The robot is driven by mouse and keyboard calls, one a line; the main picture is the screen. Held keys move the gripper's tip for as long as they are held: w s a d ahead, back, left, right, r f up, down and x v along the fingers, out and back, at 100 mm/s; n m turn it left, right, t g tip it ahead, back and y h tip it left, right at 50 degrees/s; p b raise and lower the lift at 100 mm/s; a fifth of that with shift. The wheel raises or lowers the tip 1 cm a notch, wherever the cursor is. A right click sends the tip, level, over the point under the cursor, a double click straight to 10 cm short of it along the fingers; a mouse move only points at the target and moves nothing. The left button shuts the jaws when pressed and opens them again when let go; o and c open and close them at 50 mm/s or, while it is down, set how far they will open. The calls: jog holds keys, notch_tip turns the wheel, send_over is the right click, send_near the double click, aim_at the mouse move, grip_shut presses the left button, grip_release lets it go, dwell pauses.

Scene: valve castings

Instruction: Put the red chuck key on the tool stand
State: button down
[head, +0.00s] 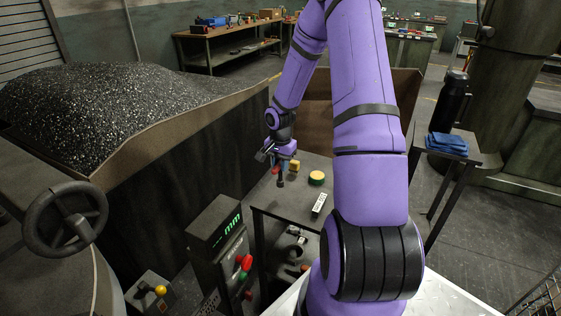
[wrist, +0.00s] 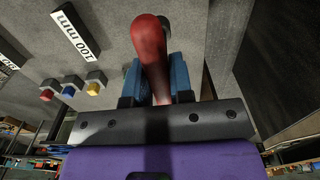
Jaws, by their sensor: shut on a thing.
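My gripper (wrist: 160,85) is shut on the red chuck key (wrist: 149,45), its blue fingers on either side of the red shaft. In the wrist view the rounded red end points away from the palm. In the head view my gripper (head: 279,160) is over the left part of a grey-topped stand (head: 285,203), and the key (head: 276,170) shows as a small red bit with a dark part hanging below. I cannot tell whether the key touches the top, nor for certain that this is the tool stand.
Red, blue and yellow capped pieces (wrist: 70,86) show in the wrist view. A control box (head: 216,222) stands front left. A side table (head: 462,155) holds blue cloth and a black bottle.

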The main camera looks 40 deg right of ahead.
aim_at(280, 180)
jog(key=shift+f, duration=2.6)
jog(key=c, duration=0.9)
grip_release()
jog(key=shift+r, duration=4.5)
